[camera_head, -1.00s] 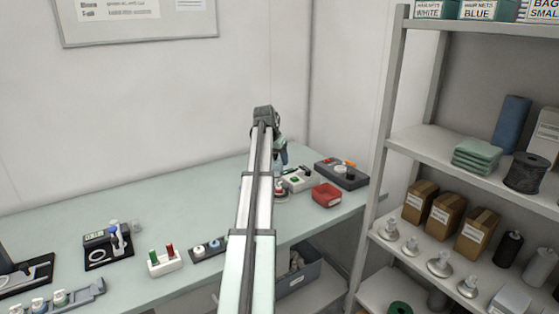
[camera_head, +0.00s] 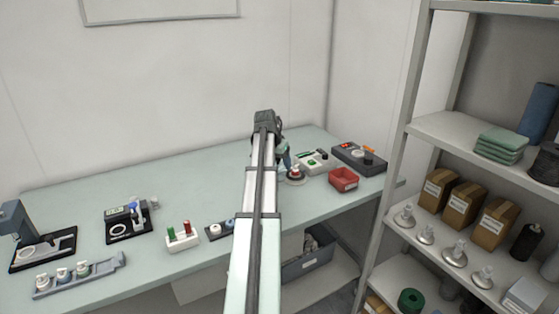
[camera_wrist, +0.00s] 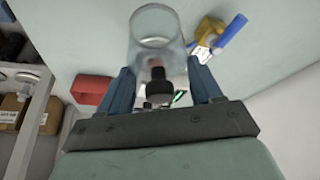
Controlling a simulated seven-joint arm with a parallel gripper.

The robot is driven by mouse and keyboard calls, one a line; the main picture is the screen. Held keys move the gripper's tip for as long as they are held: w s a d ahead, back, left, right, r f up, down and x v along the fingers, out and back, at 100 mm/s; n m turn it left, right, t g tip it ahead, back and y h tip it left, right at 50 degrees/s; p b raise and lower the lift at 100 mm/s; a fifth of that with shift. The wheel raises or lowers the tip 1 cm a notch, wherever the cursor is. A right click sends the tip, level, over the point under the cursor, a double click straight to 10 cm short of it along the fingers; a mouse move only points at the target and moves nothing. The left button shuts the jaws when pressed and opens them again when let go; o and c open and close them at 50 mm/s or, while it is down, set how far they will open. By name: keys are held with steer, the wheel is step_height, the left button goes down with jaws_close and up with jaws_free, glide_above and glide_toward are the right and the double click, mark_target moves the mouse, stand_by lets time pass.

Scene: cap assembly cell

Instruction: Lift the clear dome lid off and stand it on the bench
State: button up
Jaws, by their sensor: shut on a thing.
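The clear dome lid (camera_wrist: 156,30) shows in the wrist view as a see-through, glassy body with a black knob (camera_wrist: 157,76). My gripper (camera_wrist: 160,80) is shut on the dome lid, with its blue fingers on either side around the knob. In the head view my gripper (camera_head: 285,160) is small and partly behind my own arm. A round pale base with a red-topped piece (camera_head: 296,176) is on the bench just below and right of it. The lid cannot be made out clearly in the head view, and I cannot tell whether it touches the bench.
A red bin (camera_head: 343,180) and a dark control box (camera_head: 359,158) stand right of my gripper. A white box with a green part (camera_head: 313,163) is close by. A rack with green and red pieces (camera_head: 182,236) stands left. The bench (camera_head: 130,190) has bare surface behind it.

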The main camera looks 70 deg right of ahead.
steer(key=shift+f, duration=0.2)
steer(key=shift+f, duration=0.7)
steer(key=shift+f, duration=0.2)
stand_by(0.3)
steer(key=shift+f, duration=0.3)
steer(key=shift+f, duration=0.1)
stand_by(0.4)
steer(key=shift+f, duration=0.7)
steer(key=shift+f, duration=0.15)
steer(key=shift+f, duration=0.25)
steer(key=shift+f, duration=0.25)
stand_by(0.9)
